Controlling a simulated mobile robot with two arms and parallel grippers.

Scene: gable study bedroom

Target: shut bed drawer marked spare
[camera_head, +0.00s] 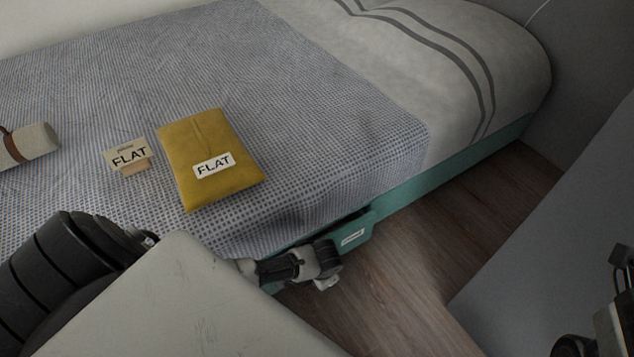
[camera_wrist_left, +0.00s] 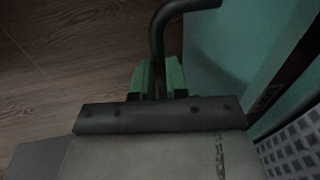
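The bed drawer (camera_head: 371,228) is a teal front with a small white label, too small to read, standing out a little from the bed's long side. My left gripper (camera_head: 328,262) is low beside this front, near its left part. In the left wrist view, a dark curved bar handle (camera_wrist_left: 160,28) runs down between the green fingertips of my left gripper (camera_wrist_left: 158,78), which sit close on both sides of it. A teal panel (camera_wrist_left: 225,50) is to its right. Part of my right gripper (camera_head: 620,262) shows at the right edge, away from the bed; its fingers are unclear.
On the bed's patterned blanket (camera_head: 310,90) lie a mustard pouch (camera_head: 205,140) marked FLAT, a card (camera_head: 125,155) marked FLAT and a rolled item (camera_head: 30,145). Wood floor (camera_head: 450,230) is clear beside the bed. A grey surface (camera_head: 560,220) stands at right.

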